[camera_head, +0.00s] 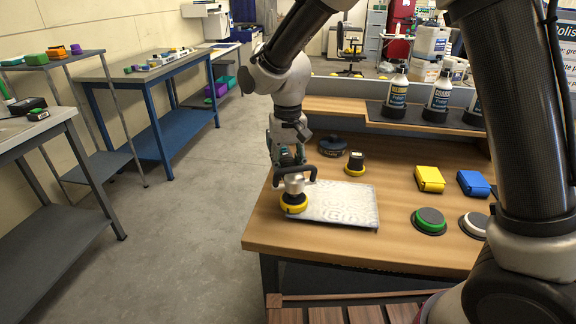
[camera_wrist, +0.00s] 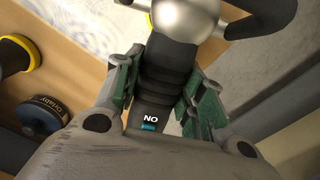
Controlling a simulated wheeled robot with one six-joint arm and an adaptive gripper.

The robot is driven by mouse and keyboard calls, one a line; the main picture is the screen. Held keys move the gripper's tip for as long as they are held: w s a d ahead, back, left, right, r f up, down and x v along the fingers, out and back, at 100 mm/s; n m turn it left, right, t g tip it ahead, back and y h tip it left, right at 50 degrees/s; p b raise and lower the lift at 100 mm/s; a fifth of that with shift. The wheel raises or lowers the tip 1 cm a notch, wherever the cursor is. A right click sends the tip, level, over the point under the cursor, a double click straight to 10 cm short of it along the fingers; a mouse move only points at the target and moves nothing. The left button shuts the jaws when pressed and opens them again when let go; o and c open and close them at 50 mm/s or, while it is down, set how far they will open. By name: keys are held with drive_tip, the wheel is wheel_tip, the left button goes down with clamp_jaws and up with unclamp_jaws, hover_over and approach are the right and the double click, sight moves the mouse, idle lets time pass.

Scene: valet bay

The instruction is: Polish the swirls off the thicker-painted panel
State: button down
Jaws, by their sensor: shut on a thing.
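My gripper (camera_head: 290,163) is shut on the dark handle of a polisher (camera_head: 295,184). The polisher has a silvery head, a dark side handle and a yellow pad at its base. In the wrist view the green-padded fingers of my gripper (camera_wrist: 165,100) clasp the black grip of the polisher (camera_wrist: 170,68). The polisher stands upright over the left end of a pale silver panel (camera_head: 345,208) marked with swirls; whether the pad touches it I cannot tell. The panel lies flat on the wooden bench (camera_head: 390,248). I see only this one panel clearly.
Behind the panel are a dark disc-shaped tool (camera_head: 333,147) and a black-and-yellow one (camera_head: 355,163). Right are yellow (camera_head: 430,179) and blue (camera_head: 473,184) blocks and a green-rimmed pad (camera_head: 429,221). Bottles (camera_head: 396,95) stand on a shelf. Left floor is clear.

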drive_tip(key=shift+d, duration=0.1)
idle(0.3)
drive_tip(key=shift+s+d, duration=0.25)
drive_tip(key=shift+d, duration=0.9)
drive_tip(key=shift+d, duration=0.1)
drive_tip(key=shift+s+d, duration=0.2)
drive_tip(key=shift+d, duration=0.9)
drive_tip(key=shift+s+d+r, duration=0.1)
drive_tip(key=shift+s+d, duration=0.05)
drive_tip(key=shift+d, duration=0.45)
drive_tip(key=shift+s+d, duration=0.15)
drive_tip(key=shift+d, duration=0.45)
drive_tip(key=shift+s+d, duration=0.2)
drive_tip(key=shift+d, duration=0.95)
drive_tip(key=shift+d, duration=0.1)
